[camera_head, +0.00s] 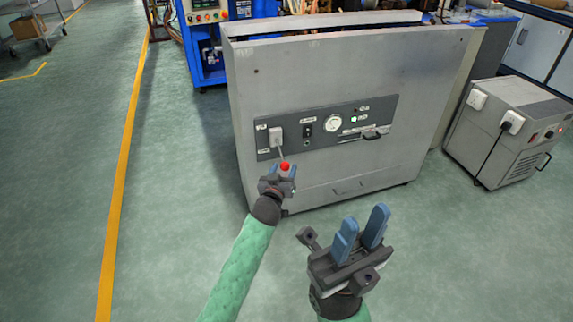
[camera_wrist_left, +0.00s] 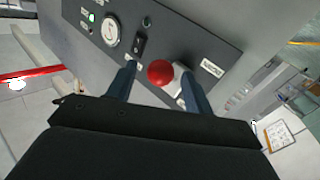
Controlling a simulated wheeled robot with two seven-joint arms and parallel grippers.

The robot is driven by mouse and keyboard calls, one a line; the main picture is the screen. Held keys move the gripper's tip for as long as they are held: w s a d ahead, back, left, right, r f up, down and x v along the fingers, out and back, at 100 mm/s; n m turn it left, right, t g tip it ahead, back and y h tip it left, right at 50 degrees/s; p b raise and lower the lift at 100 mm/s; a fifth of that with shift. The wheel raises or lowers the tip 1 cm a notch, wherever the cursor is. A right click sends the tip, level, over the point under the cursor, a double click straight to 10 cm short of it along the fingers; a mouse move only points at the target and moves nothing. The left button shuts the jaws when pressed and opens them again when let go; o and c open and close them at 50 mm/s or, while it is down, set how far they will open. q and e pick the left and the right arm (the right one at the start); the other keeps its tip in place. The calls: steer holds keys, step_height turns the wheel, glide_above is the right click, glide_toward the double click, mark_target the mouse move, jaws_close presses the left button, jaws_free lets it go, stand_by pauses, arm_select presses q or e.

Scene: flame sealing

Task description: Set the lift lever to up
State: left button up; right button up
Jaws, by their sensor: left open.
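The lift lever is a thin rod with a red ball knob (camera_head: 285,167), hanging down from a light plate (camera_head: 276,135) at the left end of the dark control panel (camera_head: 392,108). My left gripper (camera_head: 279,176) is at the knob, with its fingers apart. In the left wrist view the red knob (camera_wrist_left: 160,72) sits between the two blue fingers of my left gripper (camera_wrist_left: 157,85), with visible gaps on both sides. The rod is mostly hidden there behind the knob. My right gripper (camera_head: 362,229) is open and empty, in front of the cabinet at the lower right.
The panel is on a large grey cabinet (camera_head: 340,72). It also carries a round gauge (camera_head: 333,124), a switch (camera_head: 307,129) and a dark handle (camera_head: 376,134). A grey wheeled unit (camera_head: 508,132) stands to the right.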

arm_select(q)
steer(key=shift+b+x, duration=0.4)
steer(key=shift+x, duration=1.65)
steer(key=shift+c, duration=0.4)
jaws_close()
